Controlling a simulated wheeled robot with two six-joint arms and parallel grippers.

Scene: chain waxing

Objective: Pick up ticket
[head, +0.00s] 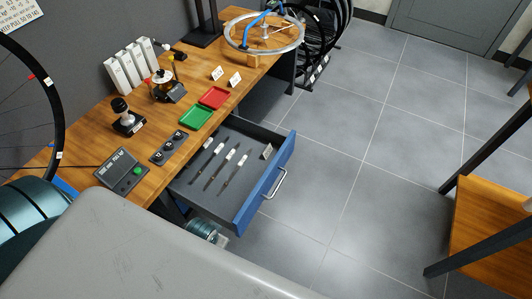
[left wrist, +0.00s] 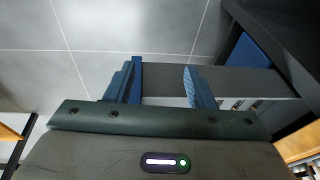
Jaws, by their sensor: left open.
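No thing is clearly marked as the ticket. My left gripper (left wrist: 163,88) is open and empty in the left wrist view, with blue-padded fingers apart. The drawer shows beyond it, with pale-labelled tools at the right. In the head view my left gripper is not seen, and my right gripper is in neither view.
The drawer, with its blue front (head: 265,186), sticks out over the tiled floor and holds several slim tools. The workbench (head: 75,150) carries a green tray (head: 195,117), a red tray (head: 213,97), a control box (head: 122,171) and a wheel (head: 264,33).

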